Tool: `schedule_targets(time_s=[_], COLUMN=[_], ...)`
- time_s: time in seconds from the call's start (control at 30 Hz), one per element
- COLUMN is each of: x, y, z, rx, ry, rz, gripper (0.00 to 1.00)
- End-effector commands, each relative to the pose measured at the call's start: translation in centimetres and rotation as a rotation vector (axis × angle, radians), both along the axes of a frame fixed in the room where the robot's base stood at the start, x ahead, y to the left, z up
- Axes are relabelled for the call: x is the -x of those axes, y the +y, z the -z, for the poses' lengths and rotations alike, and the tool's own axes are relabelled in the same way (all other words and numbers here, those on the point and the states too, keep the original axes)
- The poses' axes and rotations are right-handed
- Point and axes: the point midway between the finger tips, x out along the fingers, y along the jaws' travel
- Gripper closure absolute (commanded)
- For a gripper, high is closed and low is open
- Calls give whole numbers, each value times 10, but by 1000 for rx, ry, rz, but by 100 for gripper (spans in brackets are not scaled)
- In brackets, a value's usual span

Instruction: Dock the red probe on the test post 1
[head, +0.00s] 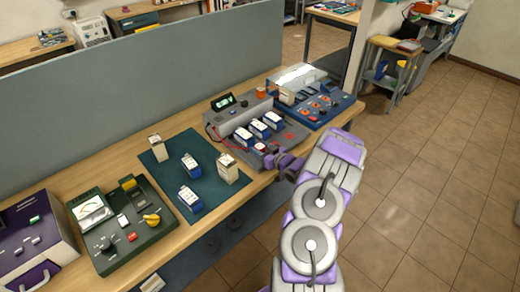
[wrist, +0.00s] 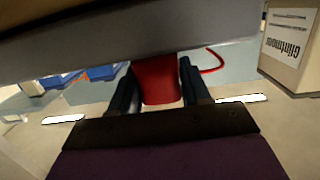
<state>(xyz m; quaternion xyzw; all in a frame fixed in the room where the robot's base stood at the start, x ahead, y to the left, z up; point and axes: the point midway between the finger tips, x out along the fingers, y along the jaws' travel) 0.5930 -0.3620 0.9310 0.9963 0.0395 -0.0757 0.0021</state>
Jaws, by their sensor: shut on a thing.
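My gripper (wrist: 156,84) is shut on the red probe (wrist: 158,78), which sits between its two dark fingers in the wrist view. A red cable (wrist: 216,60) curves to the right of it. In the head view my gripper (head: 268,158) is at the front edge of the grey tester (head: 240,117), and the probe in it is too small to make out. A red lead (head: 216,131) runs along the tester's left side. I cannot tell which part is test post 1. A grey edge covers the top of the wrist view and hides what lies beyond the probe tip.
Several blue-and-white batteries (head: 272,120) stand on the tester. A cream battery (head: 228,168) stands on the dark green mat (head: 215,185) to the left; a cream labelled block (wrist: 290,45) is close at right in the wrist view. A blue unit (head: 328,112) stands right of the tester.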

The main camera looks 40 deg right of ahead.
Motion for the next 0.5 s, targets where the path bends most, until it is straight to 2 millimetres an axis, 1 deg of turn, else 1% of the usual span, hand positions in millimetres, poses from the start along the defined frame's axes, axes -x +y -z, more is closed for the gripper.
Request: schedule_targets(time_s=[0.5], x=[0], y=[0], z=[8], rx=[0], ry=[0], rz=[0], gripper=[84])
